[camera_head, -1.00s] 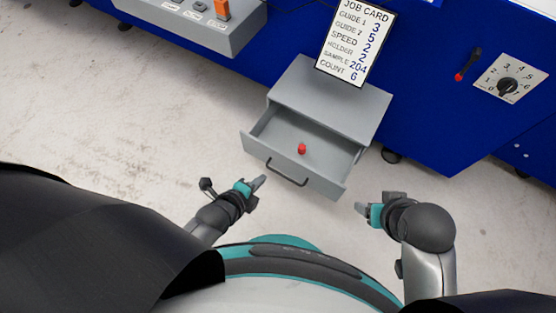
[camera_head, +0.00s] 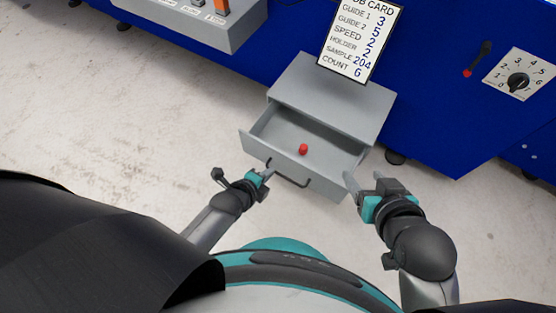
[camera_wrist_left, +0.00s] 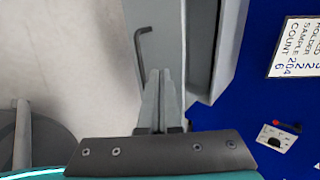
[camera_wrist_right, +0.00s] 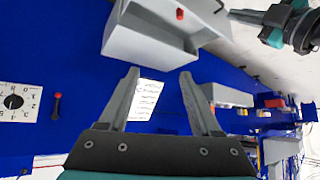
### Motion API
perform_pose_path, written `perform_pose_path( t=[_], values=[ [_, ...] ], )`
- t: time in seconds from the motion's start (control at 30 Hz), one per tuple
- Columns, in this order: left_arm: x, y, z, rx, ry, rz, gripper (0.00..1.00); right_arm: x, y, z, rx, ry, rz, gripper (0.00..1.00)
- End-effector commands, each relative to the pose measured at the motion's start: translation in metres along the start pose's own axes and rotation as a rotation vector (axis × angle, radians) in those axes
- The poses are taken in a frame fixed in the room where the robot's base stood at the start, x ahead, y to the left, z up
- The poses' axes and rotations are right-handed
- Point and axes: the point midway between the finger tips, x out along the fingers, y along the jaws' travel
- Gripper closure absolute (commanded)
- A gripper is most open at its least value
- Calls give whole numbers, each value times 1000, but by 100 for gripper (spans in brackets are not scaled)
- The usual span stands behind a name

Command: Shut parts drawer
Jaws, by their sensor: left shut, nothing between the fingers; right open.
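The grey parts drawer (camera_head: 327,170) stands open at the front of its grey cabinet (camera_head: 335,95), with a dark bar handle on its front. A small red part (camera_head: 303,149) lies inside the drawer. My left gripper (camera_head: 267,174) is shut and empty at the left part of the drawer front, by the handle; I cannot tell if it touches. In the left wrist view its fingertips (camera_wrist_left: 160,75) overlap the drawer front beside the handle (camera_wrist_left: 143,45). My right gripper (camera_head: 362,180) is open and empty near the drawer's right front corner. The drawer also shows in the right wrist view (camera_wrist_right: 145,45).
Behind is a blue machine (camera_head: 430,110) with a dial (camera_head: 518,82) and a red-tipped lever (camera_head: 477,60). A grey control panel (camera_head: 215,25) is at upper left. The pale floor left of the drawer is clear.

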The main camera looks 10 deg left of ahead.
Motion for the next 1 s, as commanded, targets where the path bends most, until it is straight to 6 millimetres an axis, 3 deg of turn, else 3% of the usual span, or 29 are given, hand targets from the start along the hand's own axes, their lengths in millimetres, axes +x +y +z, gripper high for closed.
perform_pose_path(
  t=[0.43,1.0],
  values=[
    [23,-4,0,-2,0,-4,100,13,-26,-15,17,242,-70,35],
    [45,-26,0,0,-1,-2,100,7,-49,-31,62,503,-136,35]
  ],
)
